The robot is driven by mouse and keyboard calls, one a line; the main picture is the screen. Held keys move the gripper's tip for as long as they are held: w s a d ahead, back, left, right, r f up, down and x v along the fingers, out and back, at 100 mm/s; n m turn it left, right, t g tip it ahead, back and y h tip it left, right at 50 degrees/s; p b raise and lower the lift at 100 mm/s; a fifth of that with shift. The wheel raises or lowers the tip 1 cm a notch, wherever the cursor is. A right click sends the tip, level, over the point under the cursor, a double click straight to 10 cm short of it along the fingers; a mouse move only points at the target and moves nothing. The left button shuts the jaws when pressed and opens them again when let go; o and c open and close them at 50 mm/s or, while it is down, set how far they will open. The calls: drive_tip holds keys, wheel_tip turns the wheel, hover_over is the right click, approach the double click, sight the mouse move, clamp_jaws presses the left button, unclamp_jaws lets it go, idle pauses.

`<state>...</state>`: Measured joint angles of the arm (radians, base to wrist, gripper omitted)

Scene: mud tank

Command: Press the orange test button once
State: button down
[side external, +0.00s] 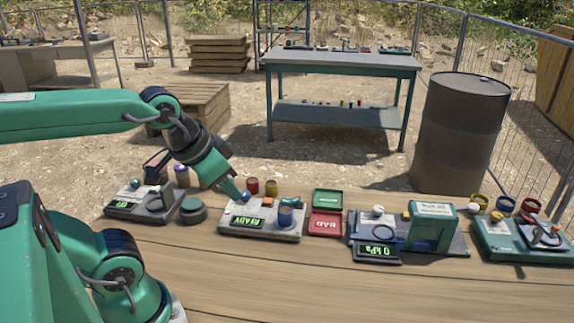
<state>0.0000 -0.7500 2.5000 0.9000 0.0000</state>
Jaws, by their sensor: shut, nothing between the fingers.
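A small orange button (267,201) sits on the top of the grey device with a green READY display (246,222), in the middle of the bench. I take it for the test button; it is small here, and whether it is pressed cannot be told. My gripper (237,194) is shut and empty, pointing down and to the right. Its tip is over the left back part of this device, to the left of the orange button and apart from it in the picture. A small blue knob (246,197) shows right beside the tip; whether they touch cannot be told.
A red jar (253,186) and a yellow jar (271,188) stand behind the device. A grey-blue cylinder (286,216) stands on its right part. A red and green case (326,222), a 0 kPa gauge unit (433,228) and a green tester (500,240) stand further right. The bench front is clear.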

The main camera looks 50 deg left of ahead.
drive_tip(key=shift+w, duration=0.1)
idle(0.8)
drive_tip(key=n+t+y, duration=0.3)
drive_tip(key=n+y, duration=0.1)
drive_tip(key=n, duration=1)
hover_over(266, 202)
wheel_tip(266, 202, down, 10)
drive_tip(key=shift+f, duration=0.2)
drive_tip(key=shift+f, duration=4.3)
